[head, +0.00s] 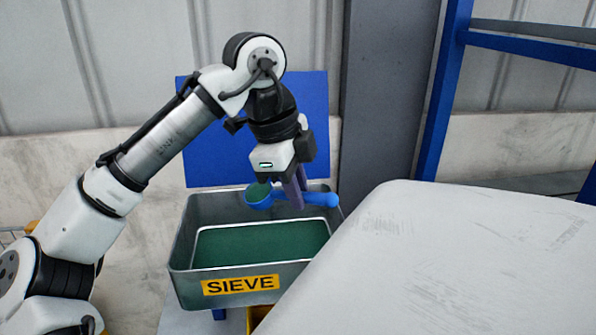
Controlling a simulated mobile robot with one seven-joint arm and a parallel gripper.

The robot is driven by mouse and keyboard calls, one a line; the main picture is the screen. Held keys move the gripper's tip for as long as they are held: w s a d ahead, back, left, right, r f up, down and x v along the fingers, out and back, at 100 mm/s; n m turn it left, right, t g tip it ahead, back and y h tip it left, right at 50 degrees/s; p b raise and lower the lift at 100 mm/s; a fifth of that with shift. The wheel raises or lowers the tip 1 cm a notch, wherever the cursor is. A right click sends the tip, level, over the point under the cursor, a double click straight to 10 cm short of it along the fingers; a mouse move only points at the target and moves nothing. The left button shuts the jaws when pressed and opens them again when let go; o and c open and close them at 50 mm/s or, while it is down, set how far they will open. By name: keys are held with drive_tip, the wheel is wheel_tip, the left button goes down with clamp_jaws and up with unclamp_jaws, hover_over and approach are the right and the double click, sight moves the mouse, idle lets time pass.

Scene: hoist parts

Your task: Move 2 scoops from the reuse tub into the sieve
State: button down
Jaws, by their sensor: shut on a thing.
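The sieve (182,262) is a grey metal bin with a yellow label reading SIEVE, and its inner floor looks dark green. I cannot tell whether that green is mesh or loose material. My gripper (297,196) is shut on the handle of a blue scoop (257,203). The scoop is over the back part of the sieve, with its bowl to the left and the handle end to the right. Dark green material shows in the bowl. The bowl looks roughly level. I see no tub labelled reuse.
A blue panel (215,140) stands behind the sieve. A large pale rounded surface (450,270) fills the lower right, close to the sieve's right side. A blue frame (445,90) and a grey post (385,100) stand at the back right. Something yellow (257,318) shows below the sieve.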

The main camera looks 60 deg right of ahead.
drive_tip(key=shift+a+f+t+h+b, duration=0.25)
drive_tip(key=shift+h+b, duration=0.4)
drive_tip(key=shift+b, duration=1.1)
drive_tip(key=shift+f+t+h+b, duration=0.1)
drive_tip(key=shift+f+h+b, duration=0.4)
drive_tip(key=shift+b, duration=1.2)
drive_tip(key=h+b, duration=0.2)
drive_tip(key=b, duration=0.1)
drive_tip(key=t+h+b, duration=0.1)
drive_tip(key=h+b, duration=0.1)
drive_tip(key=b, duration=0.1)
drive_tip(key=n+h+b, duration=0.1)
drive_tip(key=h+b, duration=0.1)
drive_tip(key=b, duration=0.1)
drive_tip(key=shift+s+a+f+t+h, duration=0.1)
drive_tip(key=shift+s+a+t+h, duration=0.15)
drive_tip(key=shift+a, duration=0.1)
drive_tip(key=shift+r+m+g+y+p, duration=0.4)
drive_tip(key=shift+y+p, duration=1.6)
drive_tip(key=shift+p, duration=2.35)
drive_tip(key=shift+r+m+g+y+p, duration=0.1)
drive_tip(key=shift+r+g+y+p, duration=0.5)
drive_tip(key=shift+y+p, duration=2.6)
drive_tip(key=shift+r+m+g+y+p, duration=0.2)
drive_tip(key=shift+r+g+y+p, duration=0.35)
drive_tip(key=shift+p, duration=4.95)
